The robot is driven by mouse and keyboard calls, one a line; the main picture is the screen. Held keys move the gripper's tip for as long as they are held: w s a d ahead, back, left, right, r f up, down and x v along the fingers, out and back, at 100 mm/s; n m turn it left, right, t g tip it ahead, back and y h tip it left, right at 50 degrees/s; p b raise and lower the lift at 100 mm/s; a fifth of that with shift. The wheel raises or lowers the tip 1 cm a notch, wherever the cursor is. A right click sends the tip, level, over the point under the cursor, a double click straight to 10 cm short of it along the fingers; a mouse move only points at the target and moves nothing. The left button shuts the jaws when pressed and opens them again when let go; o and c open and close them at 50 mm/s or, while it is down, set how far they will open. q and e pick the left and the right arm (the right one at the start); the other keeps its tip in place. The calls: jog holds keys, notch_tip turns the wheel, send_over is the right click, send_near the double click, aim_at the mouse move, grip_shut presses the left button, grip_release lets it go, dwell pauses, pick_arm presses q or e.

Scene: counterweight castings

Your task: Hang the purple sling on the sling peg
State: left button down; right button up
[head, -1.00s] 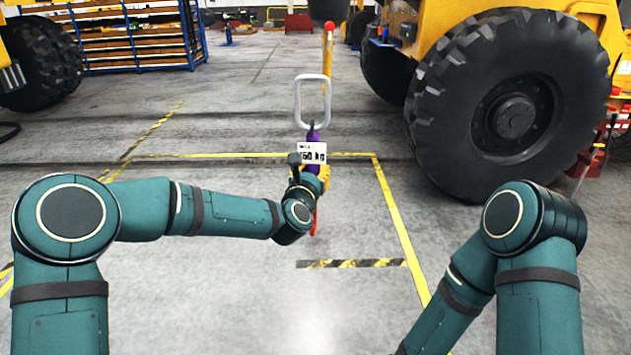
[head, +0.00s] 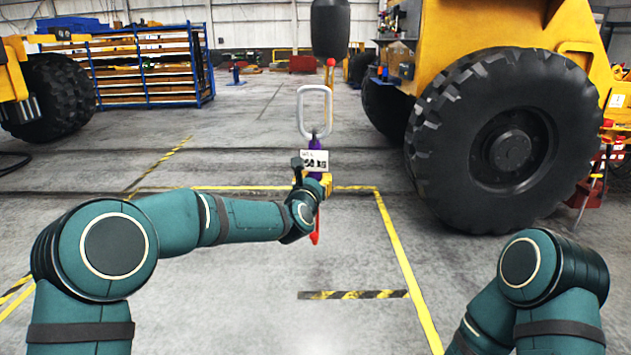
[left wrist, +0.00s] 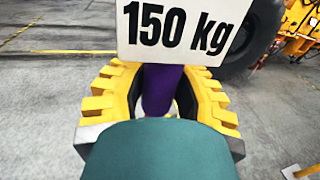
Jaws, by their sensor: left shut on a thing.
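The purple sling (head: 315,145) hangs upright ahead of me in the head view. A pale grey oval link (head: 301,112) is at its top, and a white tag (head: 314,161) hangs on it. My left gripper (head: 320,182) is shut on the sling just below the tag. In the left wrist view the yellow fingers (left wrist: 160,92) close around the purple sling (left wrist: 160,90), under the "150 kg" tag (left wrist: 180,30). A red piece (head: 315,230) shows below the gripper. I cannot make out the sling peg for certain. My right gripper is out of view.
A thin yellow post with a red ball top (head: 331,62) stands behind the link, below a dark hanging cylinder (head: 330,28). A yellow vehicle with a big black tyre (head: 490,140) is at right. A blue rack (head: 145,65) stands back left. The marked floor ahead is clear.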

pick_arm(q)
jog(key=shift+s+r+p, duration=0.3)
jog(key=shift+r+p, duration=0.4)
jog(key=shift+r, duration=0.2)
jog(key=shift+s, duration=0.75)
jog(key=shift+p+v, duration=0.7)
jog(key=shift+v, duration=0.7)
jog(key=s+b, duration=0.7)
jog(key=s, duration=0.3)
jog(key=shift+a, duration=0.25)
